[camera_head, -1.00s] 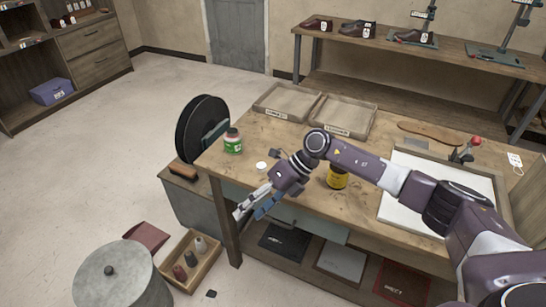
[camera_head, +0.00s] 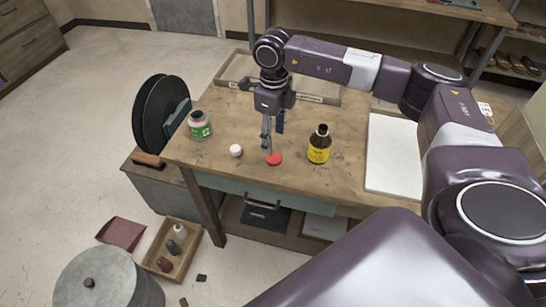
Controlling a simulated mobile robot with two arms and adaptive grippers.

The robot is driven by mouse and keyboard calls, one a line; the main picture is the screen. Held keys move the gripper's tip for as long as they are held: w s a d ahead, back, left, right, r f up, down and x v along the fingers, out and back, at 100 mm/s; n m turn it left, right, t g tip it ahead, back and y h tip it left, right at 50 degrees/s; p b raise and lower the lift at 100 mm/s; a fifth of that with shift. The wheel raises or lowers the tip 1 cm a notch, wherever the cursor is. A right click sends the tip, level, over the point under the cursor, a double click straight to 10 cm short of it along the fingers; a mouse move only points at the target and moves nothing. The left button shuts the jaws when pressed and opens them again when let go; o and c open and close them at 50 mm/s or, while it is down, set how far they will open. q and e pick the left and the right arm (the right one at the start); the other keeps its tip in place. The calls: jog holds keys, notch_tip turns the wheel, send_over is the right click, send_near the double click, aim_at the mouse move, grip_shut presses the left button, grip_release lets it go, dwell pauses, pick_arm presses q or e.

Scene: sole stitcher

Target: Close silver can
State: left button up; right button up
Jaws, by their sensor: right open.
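A small can with a silvery body and a green label (camera_head: 200,127) stands upright at the table's left end. A brown bottle with a yellow label (camera_head: 319,152) stands right of the red cap. My right gripper (camera_head: 269,149) points down with its fingers just behind or above the red cap; I cannot tell if they touch it. It is open and holds nothing visible. My left gripper is out of view.
The wooden table (camera_head: 225,175) has a white board (camera_head: 392,160) on its right and trays (camera_head: 318,98) behind my arm. A black wheel (camera_head: 152,115) stands beyond the left end. A grey lidded bin (camera_head: 105,285) and a box of bottles (camera_head: 173,250) are on the floor.

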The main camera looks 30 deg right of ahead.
aim_at(273, 158)
jog(key=shift+f, duration=0.8)
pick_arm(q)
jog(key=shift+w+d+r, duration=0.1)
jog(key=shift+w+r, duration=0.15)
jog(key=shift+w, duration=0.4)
pick_arm(e)
jog(key=shift+s+f+p, duration=0.1)
jog(key=shift+f+p, duration=0.25)
notch_tip(273, 158, down, 4)
jog(key=shift+s+a+r+p, duration=0.1)
jog(key=shift+r+p, duration=0.05)
jog(key=shift+p, duration=0.45)
jog(key=shift+f, duration=0.4)
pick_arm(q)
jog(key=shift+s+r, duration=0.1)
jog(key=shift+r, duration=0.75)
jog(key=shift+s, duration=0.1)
pick_arm(e)
jog(key=c, duration=0.8)
